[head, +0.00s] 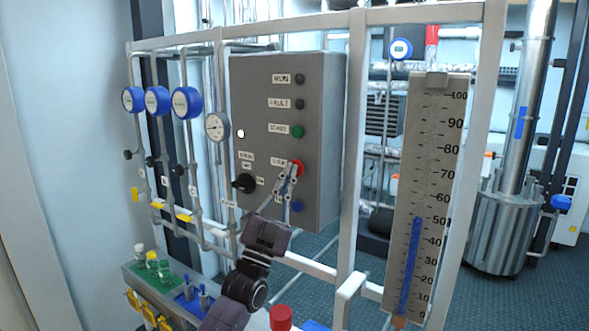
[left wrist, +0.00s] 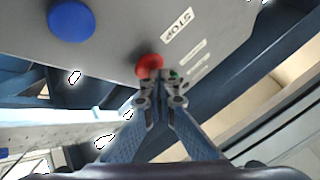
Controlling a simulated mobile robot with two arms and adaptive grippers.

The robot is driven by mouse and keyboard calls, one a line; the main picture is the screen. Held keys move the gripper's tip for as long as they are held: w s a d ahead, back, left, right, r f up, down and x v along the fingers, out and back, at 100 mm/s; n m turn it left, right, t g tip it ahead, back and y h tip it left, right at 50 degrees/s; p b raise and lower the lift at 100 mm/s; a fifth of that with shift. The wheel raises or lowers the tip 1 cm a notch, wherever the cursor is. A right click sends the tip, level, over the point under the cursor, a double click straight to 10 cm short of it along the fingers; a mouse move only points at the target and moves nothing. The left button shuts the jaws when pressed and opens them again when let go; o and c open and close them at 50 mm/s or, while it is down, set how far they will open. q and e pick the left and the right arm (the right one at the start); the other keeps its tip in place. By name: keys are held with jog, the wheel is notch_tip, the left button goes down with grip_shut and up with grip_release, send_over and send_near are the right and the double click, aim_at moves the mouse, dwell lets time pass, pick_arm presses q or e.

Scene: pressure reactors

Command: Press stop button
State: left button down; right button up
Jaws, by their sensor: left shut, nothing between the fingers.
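The red stop button (head: 298,167) sits on the front of the grey control box (head: 262,85), below the green start button (head: 297,131) and above a blue button (head: 297,207). My left gripper (head: 288,178) is shut and empty, with its fingertips at the red button's lower left edge in the head view. In the left wrist view the red button (left wrist: 149,66) appears just beyond the closed fingertips (left wrist: 158,84), beside the STOP label (left wrist: 176,26). The fingertips overlap its edge; I cannot tell whether they touch it. My right gripper is not in view.
A black rotary switch (head: 244,183) is on the box, left of my fingers. Round blue gauges (head: 157,101) and pipes are at left. A tall scale with a blue column (head: 411,265) stands at right. A frame post (head: 354,150) stands right of the box.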

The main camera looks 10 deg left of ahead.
pick_arm(q)
jog(key=shift+s+a, duration=0.2)
jog(key=shift+s, duration=0.45)
jog(key=shift+p, duration=0.3)
jog(key=s, duration=0.1)
jog(key=s+a+p, duration=0.1)
jog(key=s, duration=0.1)
jog(key=s+p, duration=0.1)
jog(key=shift+s+a, duration=0.35)
jog(key=shift+a, duration=0.05)
